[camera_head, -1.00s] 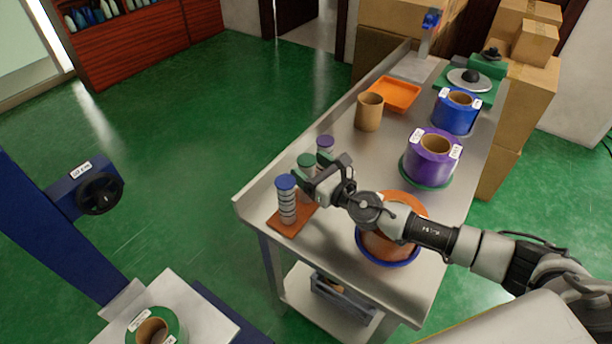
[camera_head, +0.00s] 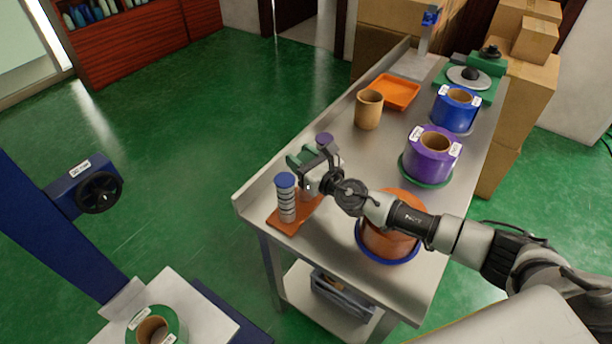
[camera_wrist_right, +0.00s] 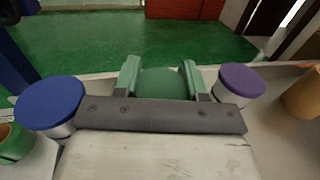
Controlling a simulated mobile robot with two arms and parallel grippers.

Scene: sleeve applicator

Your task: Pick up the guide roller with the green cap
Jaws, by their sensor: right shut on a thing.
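The green-capped guide roller (camera_wrist_right: 162,84) shows in the right wrist view between the fingers of my right gripper (camera_wrist_right: 160,80). My right gripper, also in the head view (camera_head: 307,160), is shut on it. In the head view the roller is mostly hidden behind the gripper, so I cannot tell whether it is clear of its base. The blue-capped roller (camera_head: 286,197) stands on the orange-brown base (camera_head: 290,224), left of the gripper. The purple-capped roller (camera_head: 325,140) is just behind it. Both caps flank the gripper in the wrist view. My left gripper is not in view.
The steel table (camera_head: 345,170) holds an orange roll (camera_head: 392,245), a purple roll (camera_head: 431,155), a blue roll (camera_head: 456,110), a brown cup (camera_head: 369,110) and an orange tray (camera_head: 395,91). A raised rim runs along the table's left edge. Cardboard boxes (camera_head: 515,95) stand behind.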

